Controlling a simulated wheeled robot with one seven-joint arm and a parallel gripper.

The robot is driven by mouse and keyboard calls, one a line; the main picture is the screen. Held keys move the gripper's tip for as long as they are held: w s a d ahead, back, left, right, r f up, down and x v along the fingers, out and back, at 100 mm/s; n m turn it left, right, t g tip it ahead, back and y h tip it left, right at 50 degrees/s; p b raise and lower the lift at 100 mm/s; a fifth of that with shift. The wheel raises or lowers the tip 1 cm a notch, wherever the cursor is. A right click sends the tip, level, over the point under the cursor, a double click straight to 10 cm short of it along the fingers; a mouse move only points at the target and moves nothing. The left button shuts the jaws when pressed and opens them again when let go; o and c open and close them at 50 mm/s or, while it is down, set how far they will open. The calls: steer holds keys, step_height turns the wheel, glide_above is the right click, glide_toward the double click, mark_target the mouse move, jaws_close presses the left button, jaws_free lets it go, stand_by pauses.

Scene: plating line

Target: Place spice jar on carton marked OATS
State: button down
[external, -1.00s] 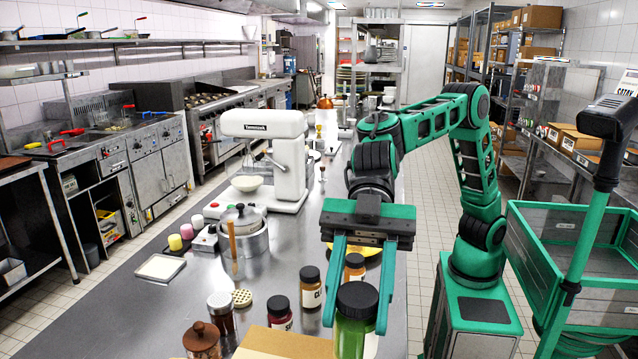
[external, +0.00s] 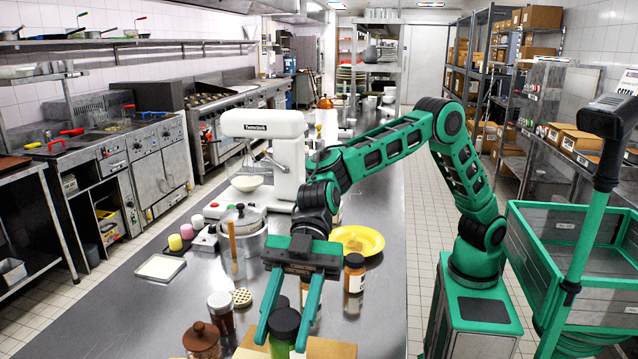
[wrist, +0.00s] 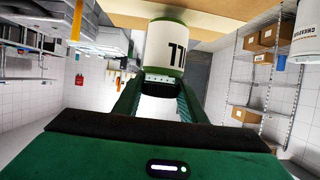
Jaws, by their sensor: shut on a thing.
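The spice jar (external: 284,330) is a green jar with a black lid, held between the fingers of my gripper (external: 290,318) at the bottom of the external view. In the wrist view, the jar (wrist: 165,48) shows a white label with dark letters and a green band, between the fingertips. A tan carton (external: 330,349) shows at the bottom edge of the external view, under and around the jar. Its OATS marking is not visible. The jar's base is out of frame, so I cannot tell whether it touches the carton.
A brown lidded pot (external: 202,343), a dark shaker (external: 221,315) and a jar with a dark lid (external: 355,274) stand nearby. A yellow plate (external: 357,240) and white mixer (external: 272,160) are farther back. Steel counter is clear at the right.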

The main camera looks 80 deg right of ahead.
steer(key=shift+f, duration=0.55)
steer(key=shift+f, duration=0.1)
steer(key=c, duration=1.1)
jaws_free()
steer(key=shift+d, duration=0.15)
steer(key=v, duration=1.1)
steer(key=shift+d+r, duration=0.25)
steer(key=shift+d, duration=0.1)
